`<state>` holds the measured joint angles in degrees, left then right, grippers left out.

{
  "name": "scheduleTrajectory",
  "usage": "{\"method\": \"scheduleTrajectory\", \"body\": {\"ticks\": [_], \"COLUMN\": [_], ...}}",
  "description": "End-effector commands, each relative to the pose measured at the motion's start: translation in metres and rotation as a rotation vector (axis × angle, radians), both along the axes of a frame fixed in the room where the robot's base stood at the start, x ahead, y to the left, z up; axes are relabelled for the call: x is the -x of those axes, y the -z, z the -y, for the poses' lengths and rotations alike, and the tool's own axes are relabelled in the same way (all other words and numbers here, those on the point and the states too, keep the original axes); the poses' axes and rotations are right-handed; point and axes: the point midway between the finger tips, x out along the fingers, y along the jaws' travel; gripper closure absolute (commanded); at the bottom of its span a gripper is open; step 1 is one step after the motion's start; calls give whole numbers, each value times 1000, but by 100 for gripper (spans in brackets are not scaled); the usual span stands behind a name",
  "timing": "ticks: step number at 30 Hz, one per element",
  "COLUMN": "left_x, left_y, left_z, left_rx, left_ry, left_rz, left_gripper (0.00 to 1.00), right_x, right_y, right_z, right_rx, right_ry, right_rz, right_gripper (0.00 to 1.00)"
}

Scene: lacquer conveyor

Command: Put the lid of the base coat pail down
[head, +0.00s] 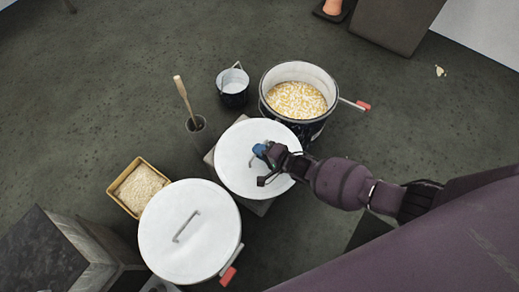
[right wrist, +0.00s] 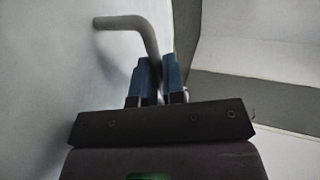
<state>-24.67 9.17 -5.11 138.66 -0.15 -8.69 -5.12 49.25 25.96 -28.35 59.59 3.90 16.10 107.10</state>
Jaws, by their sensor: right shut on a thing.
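A round white lid (head: 236,171) is in the middle of the head view, over a grey square slab (head: 262,207) that shows around its edge. My right gripper (head: 260,157) is shut on the lid's bar handle; its blue fingers (right wrist: 160,82) close on the handle (right wrist: 128,23) in the right wrist view. Whether the lid touches the slab or hangs just above it I cannot tell. An open dark pail (head: 268,101) with a pale rim and yellowish flakes inside stands just behind the lid. My left gripper is not in view.
A second pail with a white lid (head: 165,232) and a red-tipped handle stands at the front left. A tan tray (head: 117,194) of pale grains, a pot with a stick (head: 198,125) and a small dark bucket (head: 234,98) stand nearby.

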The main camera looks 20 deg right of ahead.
Motion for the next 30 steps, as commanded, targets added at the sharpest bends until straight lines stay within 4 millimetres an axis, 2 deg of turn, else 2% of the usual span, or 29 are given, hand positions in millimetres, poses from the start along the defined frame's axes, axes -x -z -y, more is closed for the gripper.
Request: {"method": "scheduleTrajectory", "body": {"ticks": [7, 8, 9, 13, 24, 30], "left_x": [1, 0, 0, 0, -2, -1], "left_y": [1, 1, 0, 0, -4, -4], "left_z": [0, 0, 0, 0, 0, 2], "left_rx": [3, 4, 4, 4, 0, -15], "left_ry": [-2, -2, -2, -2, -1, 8], "left_rz": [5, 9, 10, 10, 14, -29], "left_gripper": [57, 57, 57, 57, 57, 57], "right_x": [0, 0, 0, 0, -2, 18], "right_y": [4, 4, 3, 2, -4, -16], "right_z": [0, 0, 0, 0, 0, 15], "right_rx": [-2, -1, -1, -1, 0, 2], "right_ry": [1, 1, 0, 0, 0, 1], "right_rz": [-1, -2, -1, 1, 4, 7], "right_gripper": [100, 88, 82, 64, 64, 64]}}
